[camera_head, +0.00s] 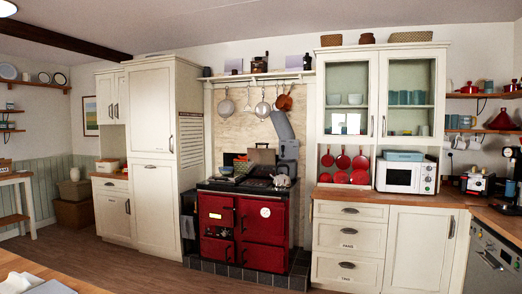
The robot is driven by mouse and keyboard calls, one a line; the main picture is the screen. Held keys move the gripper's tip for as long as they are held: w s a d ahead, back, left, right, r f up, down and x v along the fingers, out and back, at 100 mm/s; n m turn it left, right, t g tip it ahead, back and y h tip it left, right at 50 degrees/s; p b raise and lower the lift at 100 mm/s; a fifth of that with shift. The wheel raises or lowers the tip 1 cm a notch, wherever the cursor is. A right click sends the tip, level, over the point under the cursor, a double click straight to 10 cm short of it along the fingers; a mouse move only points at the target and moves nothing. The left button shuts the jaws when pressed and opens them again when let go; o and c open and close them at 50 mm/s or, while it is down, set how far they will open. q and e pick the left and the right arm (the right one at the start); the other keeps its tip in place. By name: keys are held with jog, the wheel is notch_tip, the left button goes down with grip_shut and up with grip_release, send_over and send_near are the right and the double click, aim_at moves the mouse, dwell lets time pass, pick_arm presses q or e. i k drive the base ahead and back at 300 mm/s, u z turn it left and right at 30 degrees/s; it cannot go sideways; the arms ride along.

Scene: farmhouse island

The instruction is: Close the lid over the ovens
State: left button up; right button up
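The red range cooker (243,228) stands against the back wall in the middle of the view, with several red oven doors on its front. On its dark top (250,184), a lid (262,156) appears raised upright at the back. A second raised dark shape stands to its right below the grey flue (283,125); I cannot tell clearly whether it is another lid. A silver kettle (282,181) sits on the right of the top. A patterned bowl (225,171) sits at the left rear. Neither of my grippers is in view.
A wooden island corner (75,287) with pale items on it fills the bottom left. The wooden floor (165,276) in front of the cooker is clear. A tall cream cupboard (152,165) is left of the cooker; drawers (348,240) and a microwave (406,176) are right.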

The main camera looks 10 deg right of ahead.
aim_at(261, 161)
jog(key=z, duration=0.45)
jog(key=k, duration=0.55)
jog(key=z, duration=0.5)
jog(key=i, duration=0.9)
jog(key=u, duration=0.65)
jog(key=i, duration=2.95)
jog(key=u, duration=0.3)
jog(key=i, duration=1.6)
jog(key=z, duration=0.1)
